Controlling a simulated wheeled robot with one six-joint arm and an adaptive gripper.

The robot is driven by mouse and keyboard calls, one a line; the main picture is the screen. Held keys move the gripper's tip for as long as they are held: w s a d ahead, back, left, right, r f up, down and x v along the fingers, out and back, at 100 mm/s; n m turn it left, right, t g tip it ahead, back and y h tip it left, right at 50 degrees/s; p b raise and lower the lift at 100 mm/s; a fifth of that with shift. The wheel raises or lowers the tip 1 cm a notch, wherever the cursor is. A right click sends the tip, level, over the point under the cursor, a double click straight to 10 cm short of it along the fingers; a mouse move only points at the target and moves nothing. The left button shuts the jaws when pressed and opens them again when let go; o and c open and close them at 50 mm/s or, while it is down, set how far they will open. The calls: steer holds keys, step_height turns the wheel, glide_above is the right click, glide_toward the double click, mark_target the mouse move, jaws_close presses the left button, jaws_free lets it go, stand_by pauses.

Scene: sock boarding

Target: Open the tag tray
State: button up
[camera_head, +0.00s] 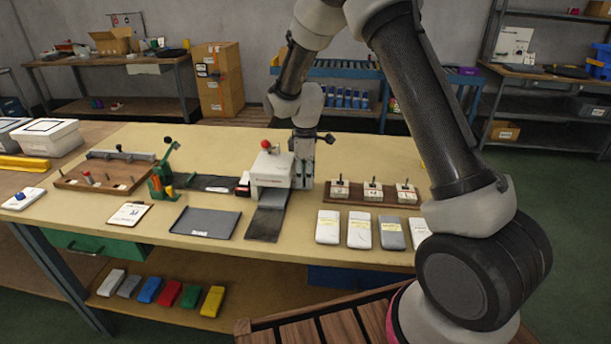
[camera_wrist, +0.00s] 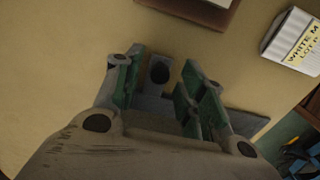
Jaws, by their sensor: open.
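My gripper (camera_head: 303,172) points down close beside the right side of the white press-like machine (camera_head: 271,170) with a red knob. In the wrist view my gripper (camera_wrist: 158,80) is open, its green-padded fingers on either side of a small grey piece with a dark round knob or hole (camera_wrist: 160,72). I cannot tell whether they touch it. A dark grey plate (camera_head: 266,222) reaches from the machine toward the table's front. No part is clearly marked as the tag tray; a flat grey tray (camera_head: 206,222) with a label lies left of the plate.
A brown rack (camera_head: 330,201) with several white blocks stands right of the gripper, with labelled packets (camera_head: 328,228) in front. A green lever device (camera_head: 160,175) stands left. A green drawer (camera_head: 92,245) shows under the table's left front. Bare tabletop (camera_head: 265,135) lies behind.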

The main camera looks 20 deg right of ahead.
jaws_close()
steer(key=s+a, duration=0.1)
steer(key=s, duration=0.2)
steer(key=s+a, duration=0.1)
steer(key=s, duration=0.2)
steer(key=s+a, duration=0.2)
steer(key=s, duration=0.2)
steer(key=shift+a, duration=0.1)
jaws_free()
steer(key=shift+r, duration=0.1)
